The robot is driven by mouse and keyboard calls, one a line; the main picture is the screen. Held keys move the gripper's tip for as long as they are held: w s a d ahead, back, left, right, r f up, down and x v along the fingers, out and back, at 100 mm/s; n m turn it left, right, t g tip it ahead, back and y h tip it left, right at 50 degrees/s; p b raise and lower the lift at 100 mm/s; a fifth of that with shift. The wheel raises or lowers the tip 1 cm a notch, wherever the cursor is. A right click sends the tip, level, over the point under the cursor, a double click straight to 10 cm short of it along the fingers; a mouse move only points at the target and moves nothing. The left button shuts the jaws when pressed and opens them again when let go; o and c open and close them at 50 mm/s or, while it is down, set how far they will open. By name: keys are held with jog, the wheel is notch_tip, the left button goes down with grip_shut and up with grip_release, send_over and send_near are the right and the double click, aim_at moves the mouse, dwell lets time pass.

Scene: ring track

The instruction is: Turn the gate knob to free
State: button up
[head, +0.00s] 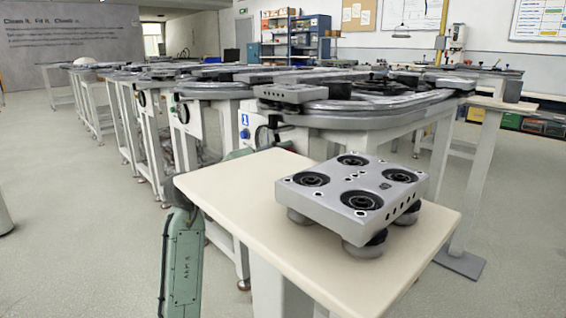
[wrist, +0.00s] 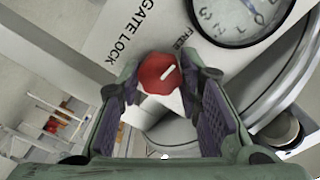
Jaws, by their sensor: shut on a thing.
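The gate knob (wrist: 158,72) is red with a white line on its face and sits on a pale panel (wrist: 118,42) lettered "GATE LOCK" and "FREE". The white line slants toward the upper right, and the word "FREE" is just above the knob's upper right. My gripper (wrist: 163,84) has its two purple-padded fingers on either side of the knob, shut on it. The fingers' exact contact is partly hidden. In the head view the knob and gripper cannot be made out behind the side table.
A round dial (wrist: 238,14) and a small dark-capped part (wrist: 282,130) are near the knob. A cream side table (head: 222,190) bearing a grey wheeled carriage (head: 340,205) stands in front. The ring track (head: 375,115) is behind it. Open floor (head: 65,210) lies left.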

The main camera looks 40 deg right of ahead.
dwell(0.3)
jog(key=o, duration=1.1)
jog(key=shift+o, duration=0.2)
jog(key=s+a, duration=0.1)
jog(key=a, duration=1.1)
